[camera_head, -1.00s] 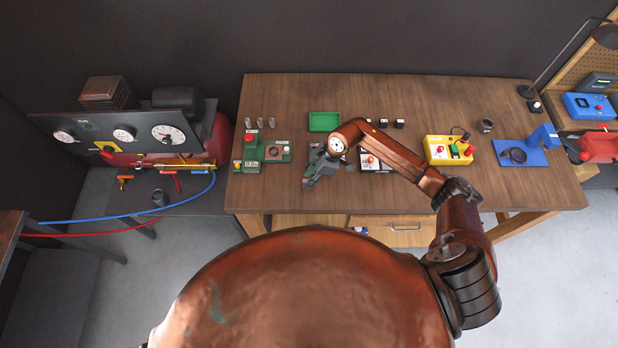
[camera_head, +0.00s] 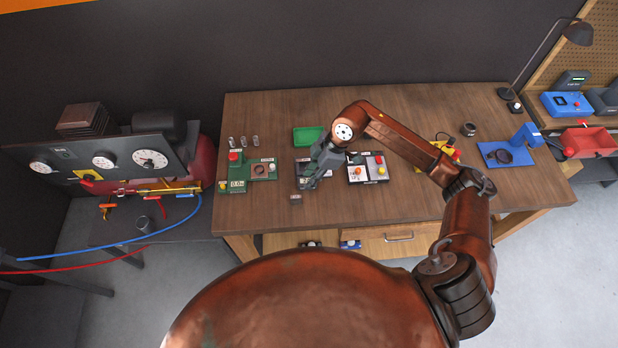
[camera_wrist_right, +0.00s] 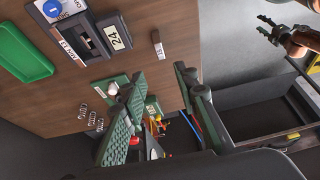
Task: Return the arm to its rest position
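My right arm reaches over the wooden workbench from the right. Its gripper (camera_head: 311,182) hangs above the bench near the front edge, in front of a dark labelled box. In the right wrist view the two green-padded fingers of this gripper (camera_wrist_right: 160,100) stand apart with nothing held between them. A small labelled block (camera_head: 295,196) lies on the bench close to the gripper, and it also shows in the wrist view (camera_wrist_right: 158,45). A copper arm with a small two-pronged gripper (camera_wrist_right: 264,27), apparently my left, shows at the wrist view's top right; its prongs look apart.
A green tray (camera_head: 308,138), a green fixture (camera_head: 262,170) and a black-and-white button box (camera_head: 368,169) surround the right gripper. A yellow box is partly behind my forearm. A blue stand (camera_head: 505,154) is farther right. The bench's front right is clear.

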